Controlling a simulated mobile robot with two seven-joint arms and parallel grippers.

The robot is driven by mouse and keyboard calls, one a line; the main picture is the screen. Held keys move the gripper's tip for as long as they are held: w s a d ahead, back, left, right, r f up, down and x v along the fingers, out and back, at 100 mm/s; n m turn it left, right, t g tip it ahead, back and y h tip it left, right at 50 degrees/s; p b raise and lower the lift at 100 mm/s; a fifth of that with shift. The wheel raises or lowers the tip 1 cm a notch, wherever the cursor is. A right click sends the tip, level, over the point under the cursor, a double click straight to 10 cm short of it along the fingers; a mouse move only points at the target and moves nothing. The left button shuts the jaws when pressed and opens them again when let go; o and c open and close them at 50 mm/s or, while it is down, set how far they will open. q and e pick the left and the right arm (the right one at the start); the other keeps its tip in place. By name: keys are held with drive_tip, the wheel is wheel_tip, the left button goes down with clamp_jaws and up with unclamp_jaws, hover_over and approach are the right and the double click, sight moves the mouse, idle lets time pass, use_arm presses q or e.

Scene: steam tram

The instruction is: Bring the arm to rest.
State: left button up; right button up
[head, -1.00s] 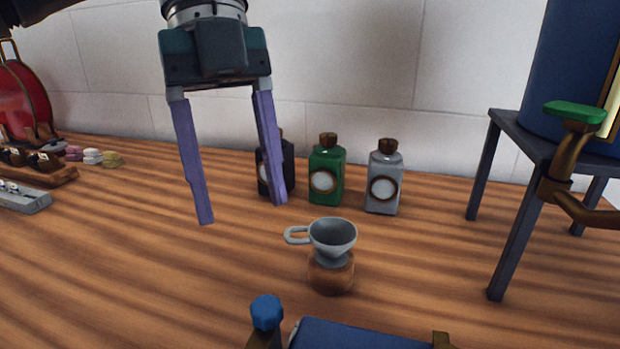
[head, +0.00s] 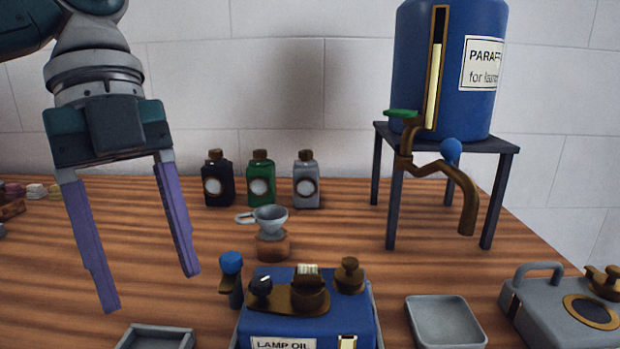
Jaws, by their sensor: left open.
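My left gripper (head: 148,290) comes in from the upper left in the head view. Its two purple fingers are spread apart and point down, with nothing between them. It hangs left of the small grey funnel (head: 270,219), which sits on a round wooden stand (head: 272,246). The fingertips appear above the wooden tabletop and apart from everything around them. My right gripper is not in view.
Black (head: 217,184), green (head: 261,181) and grey (head: 306,184) bottles stand behind the funnel. A blue lamp oil box (head: 361,318) is in front. A blue paraffin tank (head: 408,60) stands on a dark stand (head: 393,205). Grey trays (head: 447,322), (head: 150,338) and a grey can (head: 540,305) lie near the front.

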use_arm(q)
drive_tip(key=s+d+f+n+t+h+p, duration=0.1)
drive_tip(key=s+d+f+n+t+p, duration=0.2)
drive_tip(key=s+d+f+n+p, duration=0.45)
drive_tip(key=s+a+r+n+t+y+p, duration=0.2)
drive_tip(key=s+a+r+n+p, duration=0.25)
drive_tip(key=n, duration=0.45)
drive_tip(key=s+a+r+n+t+y+p, duration=0.1)
drive_tip(key=s+a+r+n+t+p, duration=0.1)
drive_tip(key=s+a+r+n, duration=0.35)
wheel_tip(320, 180, up, 36)
drive_tip(key=a+n+p, duration=0.2)
drive_tip(key=n+p, duration=0.1)
drive_tip(key=p, duration=3.4)
drive_tip(key=shift+s+a+y, duration=0.15)
drive_tip(key=shift+a+y, duration=0.15)
drive_tip(key=shift+a, duration=0.05)
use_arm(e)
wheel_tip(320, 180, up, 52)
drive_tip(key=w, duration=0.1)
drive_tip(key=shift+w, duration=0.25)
